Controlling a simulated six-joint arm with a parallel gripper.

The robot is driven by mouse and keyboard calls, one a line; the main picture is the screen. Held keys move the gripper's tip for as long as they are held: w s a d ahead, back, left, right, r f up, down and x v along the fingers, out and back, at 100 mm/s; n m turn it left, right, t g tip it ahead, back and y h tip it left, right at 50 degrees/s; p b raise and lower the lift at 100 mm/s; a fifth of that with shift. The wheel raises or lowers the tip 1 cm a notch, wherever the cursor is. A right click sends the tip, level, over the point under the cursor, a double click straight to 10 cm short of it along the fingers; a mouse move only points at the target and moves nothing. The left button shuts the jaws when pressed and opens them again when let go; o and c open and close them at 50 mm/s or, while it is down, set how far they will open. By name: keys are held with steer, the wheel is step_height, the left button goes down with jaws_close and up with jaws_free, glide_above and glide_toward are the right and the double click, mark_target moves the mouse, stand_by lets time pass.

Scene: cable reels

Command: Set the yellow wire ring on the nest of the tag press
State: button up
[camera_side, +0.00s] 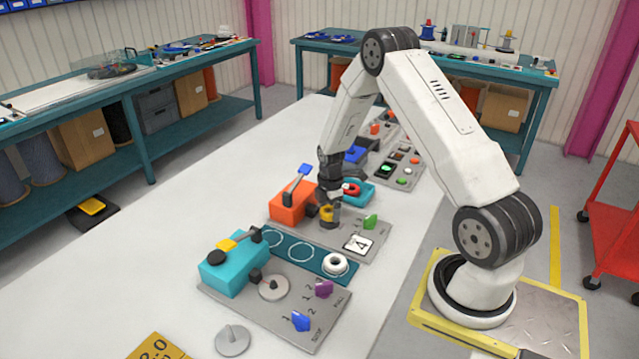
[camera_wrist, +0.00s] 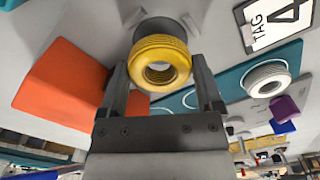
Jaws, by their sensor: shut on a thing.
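The yellow wire ring (camera_side: 327,213) is between the fingertips of my gripper (camera_side: 328,205), which is shut on it. In the wrist view the ring (camera_wrist: 160,42) shows its ribbed side and open hole between the two dark fingers. The orange press (camera_side: 290,203) with a blue lever stands just left of the ring, on a grey plate (camera_side: 368,229) with a "TAG 4" card (camera_wrist: 272,22). A grey round post (camera_wrist: 160,27), seemingly the nest, shows behind the ring in the wrist view. I cannot tell whether the ring touches it.
A white ring (camera_side: 335,263) lies on the teal strip with circle outlines. A teal press (camera_side: 233,263) with knobs is at the front. A green knob (camera_side: 370,221) is right of my gripper. A teal holder (camera_side: 359,193) with a red ring is behind. White tabletop is clear at left.

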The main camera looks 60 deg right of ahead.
steer(key=shift+f, duration=0.25)
steer(key=shift+f, duration=0.9)
steer(key=o, duration=1)
steer(key=shift+f, duration=0.1)
steer(key=shift+r, duration=4.05)
